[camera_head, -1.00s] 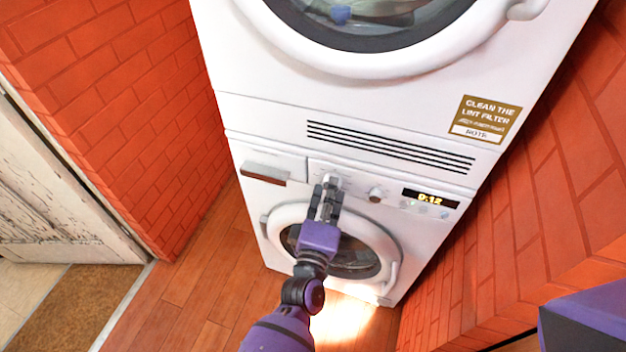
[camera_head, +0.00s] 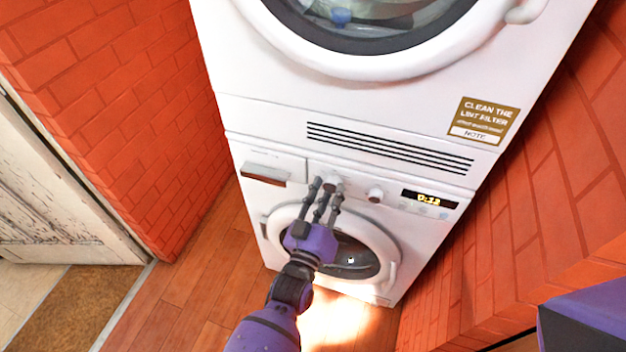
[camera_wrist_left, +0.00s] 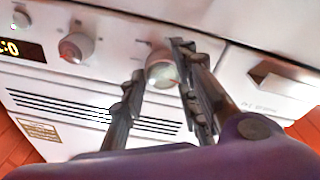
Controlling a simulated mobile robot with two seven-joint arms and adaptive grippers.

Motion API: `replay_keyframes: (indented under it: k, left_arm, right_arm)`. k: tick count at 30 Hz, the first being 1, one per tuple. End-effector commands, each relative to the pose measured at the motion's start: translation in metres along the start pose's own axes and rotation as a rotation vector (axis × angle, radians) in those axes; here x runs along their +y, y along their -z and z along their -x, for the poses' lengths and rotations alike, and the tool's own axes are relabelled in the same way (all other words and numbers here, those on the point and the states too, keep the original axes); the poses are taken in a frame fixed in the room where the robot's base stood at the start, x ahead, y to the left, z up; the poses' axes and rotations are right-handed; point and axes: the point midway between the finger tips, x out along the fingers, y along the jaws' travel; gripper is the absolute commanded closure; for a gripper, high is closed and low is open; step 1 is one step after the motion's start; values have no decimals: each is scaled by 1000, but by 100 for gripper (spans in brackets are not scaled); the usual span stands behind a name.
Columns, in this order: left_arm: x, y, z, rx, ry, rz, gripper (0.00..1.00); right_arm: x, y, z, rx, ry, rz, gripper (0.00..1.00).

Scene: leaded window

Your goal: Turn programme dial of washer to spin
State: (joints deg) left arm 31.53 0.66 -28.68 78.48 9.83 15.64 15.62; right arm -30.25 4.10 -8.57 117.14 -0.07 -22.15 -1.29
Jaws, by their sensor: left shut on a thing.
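The washer (camera_head: 280,222) is the lower white machine. Its panel has two round dials, and their markings are too small to read. My left gripper (camera_head: 329,188) is shut on the left dial (camera_head: 333,183), with its fingers around the knob. In the left wrist view the dial (camera_wrist_left: 161,69) sits between the dark fingertips of the gripper (camera_wrist_left: 158,66). The second dial (camera_head: 375,195) is free, to the right of it, and also shows in the wrist view (camera_wrist_left: 76,47). My right gripper is out of view.
A lit display (camera_head: 430,198) sits right of the dials, and a drawer (camera_head: 265,172) left of them. The dryer (camera_head: 270,110) stands directly above. Brick walls (camera_head: 120,100) flank both machines. The wooden floor in front is clear.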

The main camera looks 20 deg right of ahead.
Motion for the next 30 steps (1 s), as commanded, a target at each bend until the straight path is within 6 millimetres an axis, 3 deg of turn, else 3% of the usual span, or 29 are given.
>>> replay_keyframes:
  k: [1,15,30]
  left_arm:
    - [8,8,-4,14,-18,-46,97]
    - [8,4,-4,-13,-58,-448,97]
    - [7,1,-3,-28,-76,-639,97]
  right_arm:
    - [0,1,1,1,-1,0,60]
    - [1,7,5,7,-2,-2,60]
    - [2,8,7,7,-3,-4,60]
